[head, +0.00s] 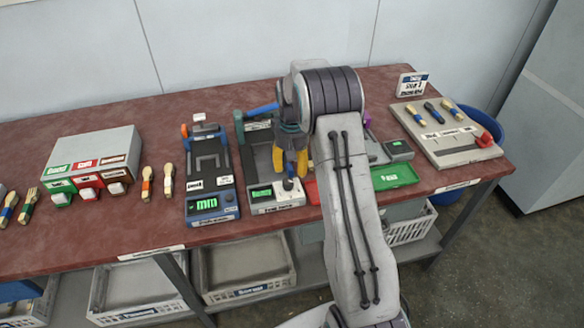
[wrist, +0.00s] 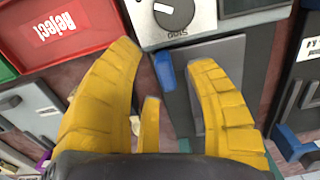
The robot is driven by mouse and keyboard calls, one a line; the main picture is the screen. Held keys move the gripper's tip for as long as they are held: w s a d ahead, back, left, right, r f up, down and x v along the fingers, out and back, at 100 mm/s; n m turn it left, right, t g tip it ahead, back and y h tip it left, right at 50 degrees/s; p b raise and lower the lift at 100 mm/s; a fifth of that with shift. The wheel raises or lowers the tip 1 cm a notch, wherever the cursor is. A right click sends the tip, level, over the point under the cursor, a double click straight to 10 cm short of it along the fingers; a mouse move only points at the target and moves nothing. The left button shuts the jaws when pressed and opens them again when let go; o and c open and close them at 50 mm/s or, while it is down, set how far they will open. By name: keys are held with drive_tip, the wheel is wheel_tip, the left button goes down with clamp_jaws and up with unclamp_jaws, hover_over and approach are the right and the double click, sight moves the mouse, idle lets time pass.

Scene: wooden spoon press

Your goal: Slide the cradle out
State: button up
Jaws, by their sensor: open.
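The press under my arm is a dark grey machine with a light front panel (head: 277,197) that has a green display and a dial. It also shows in the wrist view as a white panel with a round dial (wrist: 173,12). Behind the dial is a grey plate (wrist: 212,62) with a blue tab (wrist: 164,71), which looks like the cradle and its handle. My gripper (head: 290,170) points down over the press. In the wrist view my gripper (wrist: 165,56) has its yellow fingers apart, with the blue tab between the tips. Contact cannot be told. My arm hides much of the press.
A similar press (head: 209,180) stands close on the left. A red Reject tray (wrist: 62,28) and a green tray (head: 394,176) lie on the right. A dispenser box (head: 92,160) and several brushes are further left, and a grey board (head: 446,147) is far right.

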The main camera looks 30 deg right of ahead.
wheel_tip(320, 180, up, 10)
drive_tip(key=shift+r, duration=0.25)
idle(0.7)
drive_tip(key=shift+g, duration=0.3)
drive_tip(key=s+f, duration=0.1)
drive_tip(key=f, duration=0.2)
drive_tip(key=s+f, duration=0.1)
drive_tip(key=f, duration=0.1)
drive_tip(key=shift+s+a+f, duration=0.15)
drive_tip(key=shift+s+a, duration=0.2)
drive_tip(key=shift+g, duration=0.4)
drive_tip(key=s, duration=0.1)
drive_tip(key=s+a, duration=0.1)
drive_tip(key=s, duration=0.1)
drive_tip(key=s+f, duration=0.1)
drive_tip(key=s, duration=0.1)
drive_tip(key=shift+s+a, duration=0.15)
drive_tip(key=shift+s, duration=0.05)
drive_tip(key=s+a+r+t, duration=0.1)
drive_tip(key=s+a+r, duration=0.25)
drive_tip(key=s, duration=0.65)
drive_tip(key=s+a+r, duration=0.3)
drive_tip(key=s+r, duration=0.1)
drive_tip(key=s, duration=0.6)
wheel_tip(320, 180, up, 6)
drive_tip(key=s+a+n+t+p, duration=0.1)
drive_tip(key=s+a+n+t, duration=0.1)
drive_tip(key=a+t, duration=0.1)
drive_tip(key=shift+t, duration=0.4)
